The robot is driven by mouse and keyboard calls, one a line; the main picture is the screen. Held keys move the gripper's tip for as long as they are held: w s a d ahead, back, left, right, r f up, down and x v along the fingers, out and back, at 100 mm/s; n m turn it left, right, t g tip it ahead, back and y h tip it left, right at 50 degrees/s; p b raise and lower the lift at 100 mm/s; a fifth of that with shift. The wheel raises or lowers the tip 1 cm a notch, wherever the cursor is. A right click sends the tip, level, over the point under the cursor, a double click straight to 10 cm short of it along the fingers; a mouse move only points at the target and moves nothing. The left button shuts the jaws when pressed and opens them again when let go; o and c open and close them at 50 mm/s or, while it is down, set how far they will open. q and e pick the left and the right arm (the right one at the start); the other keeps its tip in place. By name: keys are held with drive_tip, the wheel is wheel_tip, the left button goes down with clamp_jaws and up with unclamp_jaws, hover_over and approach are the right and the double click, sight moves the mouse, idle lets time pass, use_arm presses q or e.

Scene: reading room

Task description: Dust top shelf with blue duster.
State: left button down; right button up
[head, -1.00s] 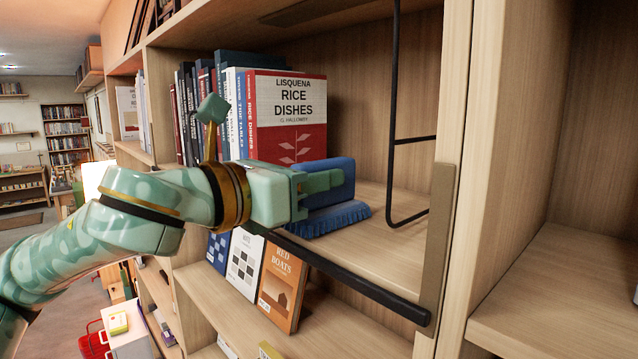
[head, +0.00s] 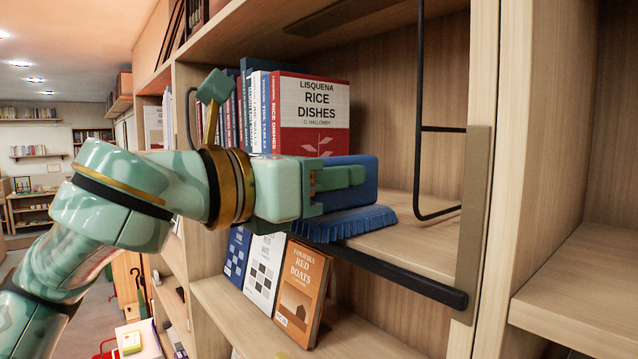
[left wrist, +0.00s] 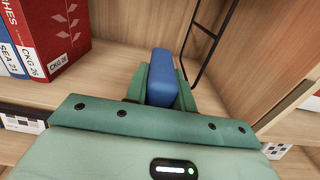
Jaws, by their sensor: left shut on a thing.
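The blue duster (head: 350,190) is in my left gripper (head: 338,179), which is shut on its block-shaped upper part. Its bristles (head: 345,223) face down at the front of the shelf board (head: 405,243); I cannot tell whether they touch it. The duster also shows in the left wrist view (left wrist: 162,78), between the green fingers. The gripper hides part of the duster's left end. My right gripper is not in view.
A row of books, ending in the red and white Rice Dishes book (head: 312,112), stands behind the gripper. A black wire bookend (head: 418,130) stands to the right. A dark rail (head: 400,277) runs along the shelf front. Books, including Red Boats (head: 302,292), lean below.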

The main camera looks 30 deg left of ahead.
sight(375, 171)
use_arm(q)
drive_tip(key=shift+d+f, duration=0.1)
drive_tip(key=shift+d, duration=0.25)
drive_tip(key=shift+w+d+p, duration=0.2)
drive_tip(key=shift+w+p, duration=0.25)
drive_tip(key=shift+w, duration=0.05)
drive_tip(key=shift+p+x, duration=0.4)
drive_tip(key=shift+x, duration=1.2)
drive_tip(key=shift+s+a, duration=0.1)
drive_tip(key=shift+s, duration=0.1)
drive_tip(key=shift+r, duration=0.2)
drive_tip(key=shift+p+x, duration=0.6)
drive_tip(key=shift+x, duration=1.45)
drive_tip(key=shift+f, duration=0.1)
